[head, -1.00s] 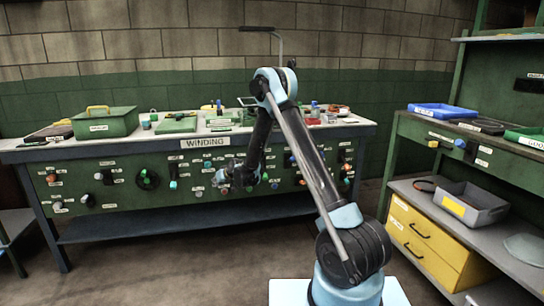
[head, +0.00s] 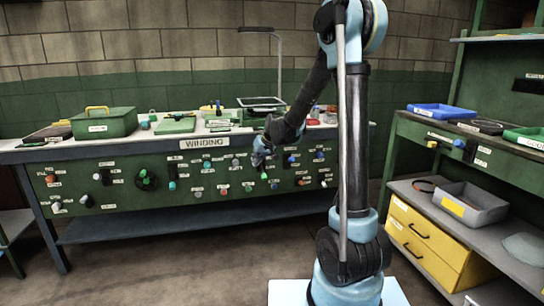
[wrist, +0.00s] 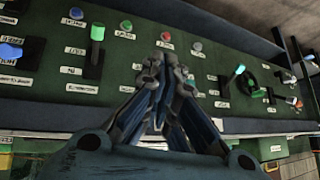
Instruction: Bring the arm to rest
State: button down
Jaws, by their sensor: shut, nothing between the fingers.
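My gripper (head: 258,158) hangs in front of the green front panel (head: 110,178) of the winding bench in the head view, apart from it. In the wrist view my gripper (wrist: 167,62) has its fingers together, with nothing seen between them. The panel (wrist: 150,82) with its knobs and switches lies behind the fingertips there. My arm stands tall, with its upper link upright and its forearm sloping down to the left.
The winding bench top (head: 60,150) bears a green box (head: 104,123) and small parts. A green side bench (head: 470,155) at the right holds a blue tray (head: 442,110), with a grey bin (head: 470,203) and yellow drawers (head: 425,240) below. Bare floor (head: 180,265) lies in front.

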jog(key=s+d+r+m+g+h, duration=0.1)
jog(key=s+d+r, duration=0.1)
jog(key=s+d, duration=0.7)
jog(key=s+d+r+m+h, duration=0.1)
jog(key=s+d+r, duration=0.1)
jog(key=s+d, duration=0.7)
jog(key=s+d+f+m+g+h, duration=0.1)
jog(key=s+d+f, duration=0.1)
jog(key=s, duration=0.6)
jog(key=s+d+f+g, duration=0.1)
jog(key=s+d+f, duration=0.2)
jog(key=s, duration=0.5)
jog(key=s+d+f+m+h, duration=0.1)
jog(key=s+d+f, duration=0.2)
jog(key=s, duration=0.5)
jog(key=shift+s+d+m+g+h, duration=0.15)
jog(key=shift+s+m+g+h, duration=0.15)
jog(key=shift+g, duration=0.1)
